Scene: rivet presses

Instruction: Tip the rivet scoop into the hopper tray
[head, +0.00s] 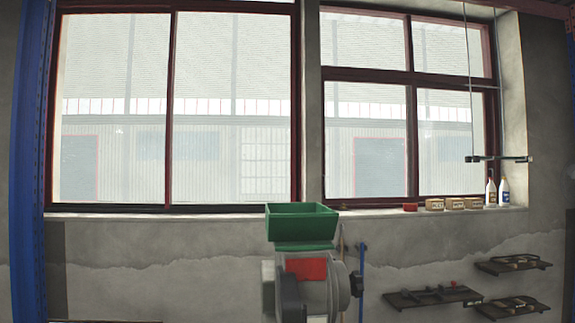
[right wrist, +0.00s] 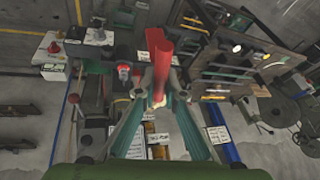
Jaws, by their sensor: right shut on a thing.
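The green hopper tray (head: 302,222) sits on top of a grey rivet press (head: 318,285) with a red panel, low in the middle of the head view. The tray's inside is only partly visible, and I cannot tell what it holds. My right gripper (right wrist: 159,92) shows in the right wrist view, shut on the red rivet scoop (right wrist: 160,62). The scoop points away from the gripper, toward the top of that view. I cannot tell whether rivets are in it. No gripper shows in the head view. I cannot make out the hopper tray in the right wrist view.
Small wall shelves (head: 433,297) with tools hang at the right. Bottles (head: 497,192) and small boxes (head: 455,204) stand on the window sill. A blue post (head: 30,150) rises at the left. The right wrist view shows a cluttered rack (right wrist: 235,60) on the right.

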